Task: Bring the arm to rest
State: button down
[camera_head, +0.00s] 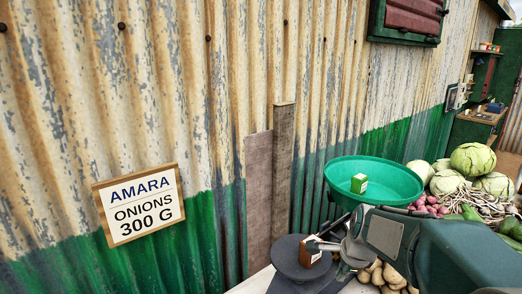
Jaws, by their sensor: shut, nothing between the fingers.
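My gripper (327,244) reaches in from the lower right, its grey fingers shut and empty over a dark round plate (290,278). A small brown block with a pale face (310,256) is right by the fingertips, above the plate; I cannot tell whether they touch it. The dark green form at the lower right looks like part of my arm. The lower parts of the plate and bowl are partly hidden.
A sign reading "AMARA ONIONS 300 G" (140,204) hangs on the corrugated wall (100,90). Cabbages (472,158), pink onions (428,205), potatoes (388,277) and green vegetables (510,228) crowd the right. A brown board (283,165) stands against the wall behind the plate.

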jog(key=s+a+r+n+t, duration=0.1)
jog(key=s+a+r+n, duration=0.1)
jog(key=s+n, duration=0.7)
jog(key=s+a+r+n+t+h, duration=0.1)
jog(key=s+r+n, duration=0.3)
jog(key=s+n, duration=0.6)
jog(key=shift+s+a+r, duration=0.25)
jog(key=shift+s+a, duration=0.35)
jog(key=shift+s, duration=0.6)
